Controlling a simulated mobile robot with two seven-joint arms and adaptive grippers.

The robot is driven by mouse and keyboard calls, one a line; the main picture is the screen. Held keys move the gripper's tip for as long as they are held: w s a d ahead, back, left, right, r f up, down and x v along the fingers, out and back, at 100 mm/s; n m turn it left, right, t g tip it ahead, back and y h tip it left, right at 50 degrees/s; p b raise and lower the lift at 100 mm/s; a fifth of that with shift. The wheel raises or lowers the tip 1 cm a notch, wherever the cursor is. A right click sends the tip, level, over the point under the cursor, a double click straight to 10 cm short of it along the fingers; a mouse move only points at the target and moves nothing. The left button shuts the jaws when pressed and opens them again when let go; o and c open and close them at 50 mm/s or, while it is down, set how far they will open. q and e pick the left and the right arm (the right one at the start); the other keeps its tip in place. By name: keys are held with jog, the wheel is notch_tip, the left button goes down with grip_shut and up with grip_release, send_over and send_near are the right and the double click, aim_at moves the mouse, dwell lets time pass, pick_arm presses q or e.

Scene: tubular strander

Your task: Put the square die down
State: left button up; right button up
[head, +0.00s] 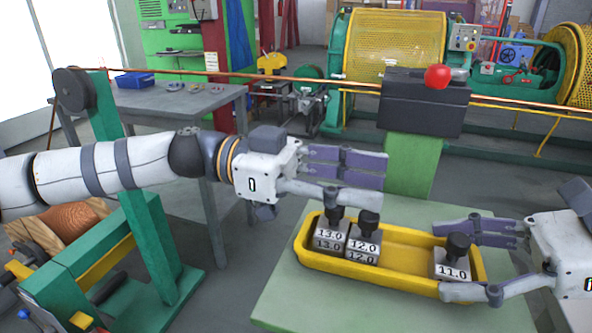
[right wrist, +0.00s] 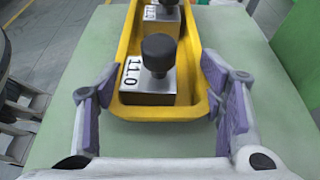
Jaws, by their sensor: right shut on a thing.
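Three grey square dies with dark round knobs sit in a yellow tray (head: 408,252): die 13.0 (head: 328,243), die 12.0 (head: 362,249) and die 11.0 (head: 450,268). Die 11.0 is nearest in the right wrist view (right wrist: 148,88), upright at the tray's near end. My left gripper (head: 375,180) is just above the knobs of dies 13.0 and 12.0. No die shows in it, and its finger gap is hard to see. My right gripper (head: 487,262) has a finger on each side of the tray's right end, shut on the tray, with die 11.0 between the fingers but apart from them.
The tray rests on a pale green table (head: 283,301) with bare surface around it. A dark box with a red button (head: 437,77) stands behind. A copper wire (head: 300,78) runs across above. A grey workbench (head: 190,100) is at the left.

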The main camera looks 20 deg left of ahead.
pick_arm(q)
jog(key=a, duration=1.1)
jog(key=shift+f, duration=0.1)
pick_arm(e)
jog(key=o, duration=1.3)
